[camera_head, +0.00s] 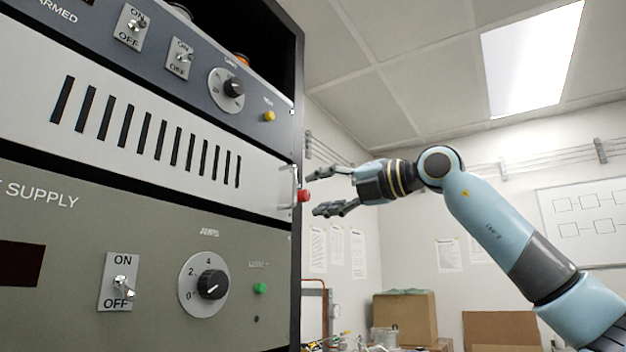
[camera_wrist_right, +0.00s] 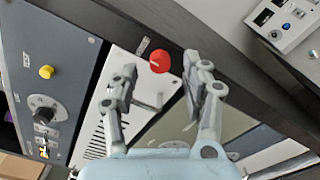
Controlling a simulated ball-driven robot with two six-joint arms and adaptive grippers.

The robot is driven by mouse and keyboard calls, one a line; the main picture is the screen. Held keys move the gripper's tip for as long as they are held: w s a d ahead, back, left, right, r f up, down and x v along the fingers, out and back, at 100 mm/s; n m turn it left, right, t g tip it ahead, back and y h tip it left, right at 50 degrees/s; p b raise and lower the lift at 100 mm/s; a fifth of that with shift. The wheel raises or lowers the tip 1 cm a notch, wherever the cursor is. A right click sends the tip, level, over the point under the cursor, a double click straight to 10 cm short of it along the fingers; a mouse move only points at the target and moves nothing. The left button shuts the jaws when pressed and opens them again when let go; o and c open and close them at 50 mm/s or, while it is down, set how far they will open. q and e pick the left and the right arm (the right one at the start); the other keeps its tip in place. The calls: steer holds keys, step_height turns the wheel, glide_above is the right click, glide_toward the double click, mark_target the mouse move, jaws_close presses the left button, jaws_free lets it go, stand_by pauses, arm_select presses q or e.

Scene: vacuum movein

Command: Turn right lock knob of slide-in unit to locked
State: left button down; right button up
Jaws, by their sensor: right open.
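The slide-in unit (camera_head: 150,135) is the pale slotted panel in the middle of the rack. Its red right lock knob (camera_head: 304,196) sits at the panel's right end, beside a metal handle. In the right wrist view the red knob (camera_wrist_right: 160,61) has a light mark across its face. My right gripper (camera_head: 320,193) is open, just to the right of the knob, with one finger above and one below its level. In the right wrist view the knob shows between and beyond the fingertips (camera_wrist_right: 157,74), apparently untouched. My left gripper is not in view.
A dark grey panel (camera_head: 205,88) with switches and a dial is above, and a green-grey power supply panel (camera_head: 150,240) below. The rack's dark edge post (camera_head: 296,100) is close to the knob. Cardboard boxes (camera_head: 405,316) stand behind. Open room lies right of the rack.

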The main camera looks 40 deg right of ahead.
mark_target(303, 196)
steer(key=shift+p+x, duration=0.4)
steer(key=shift+x, duration=0.85)
steer(key=shift+c, duration=0.3)
jaws_close()
